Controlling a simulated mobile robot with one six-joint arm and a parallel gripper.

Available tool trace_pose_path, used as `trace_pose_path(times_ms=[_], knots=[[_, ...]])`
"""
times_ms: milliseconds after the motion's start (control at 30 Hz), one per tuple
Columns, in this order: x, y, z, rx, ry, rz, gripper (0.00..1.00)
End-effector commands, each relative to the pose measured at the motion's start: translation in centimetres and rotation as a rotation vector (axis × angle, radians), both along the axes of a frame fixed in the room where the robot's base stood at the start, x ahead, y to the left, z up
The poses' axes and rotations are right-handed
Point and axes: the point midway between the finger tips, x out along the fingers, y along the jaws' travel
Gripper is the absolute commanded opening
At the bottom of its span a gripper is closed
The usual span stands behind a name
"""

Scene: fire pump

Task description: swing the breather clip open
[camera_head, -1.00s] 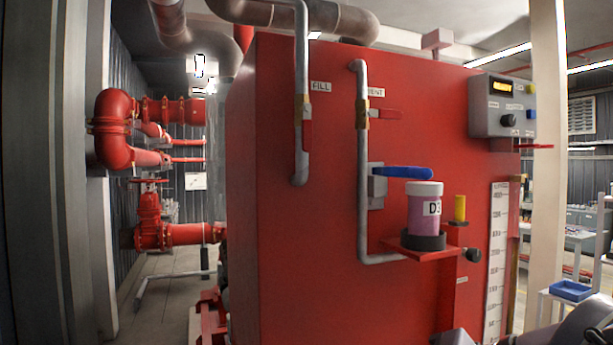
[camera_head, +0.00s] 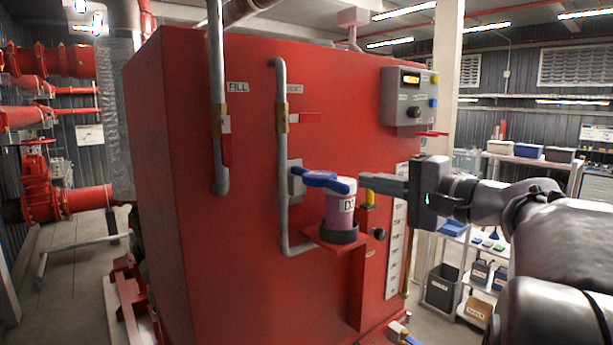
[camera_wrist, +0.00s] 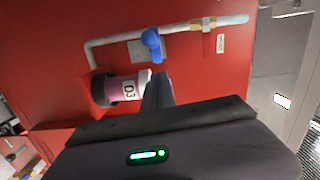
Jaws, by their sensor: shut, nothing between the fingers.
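The blue breather clip (camera_head: 325,181) reaches from a grey bracket (camera_head: 296,180) on the red tank, out over the top of the pink canister marked D3 (camera_head: 338,208). The clip also shows in the wrist view (camera_wrist: 152,44), above and beside the canister's white cap (camera_wrist: 144,78). The canister stands upright in a dark ring on a red shelf. My gripper (camera_head: 364,181) is shut and empty, its fingertips just right of the clip's free end in the head view. In the wrist view the fingers (camera_wrist: 158,88) partly cover the cap's edge. I cannot tell whether they touch the clip.
A grey pipe (camera_head: 283,160) runs beside the bracket. A yellow plug (camera_head: 370,194) and a dark knob (camera_head: 379,235) sit close to the fingers. A control box (camera_head: 408,98) hangs above my gripper. A shelf with bins (camera_head: 530,152) stands at the right.

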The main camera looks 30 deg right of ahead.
Motion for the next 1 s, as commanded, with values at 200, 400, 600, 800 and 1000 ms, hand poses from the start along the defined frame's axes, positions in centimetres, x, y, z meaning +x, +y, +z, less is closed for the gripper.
trace_pose_path(times_ms=[200,400,600,800,1000], knots=[[0.1,2.5,-0.2,-0.001,0.001,0.000,0.00],[0.1,2.8,-0.3,0.000,0.001,-0.001,0.00],[0.1,3.0,-0.4,-0.002,0.001,0.000,0.00],[0.0,5.7,-1.1,-0.005,0.000,0.002,0.00],[0.1,6.8,-0.4,-0.001,0.002,0.002,0.00]])
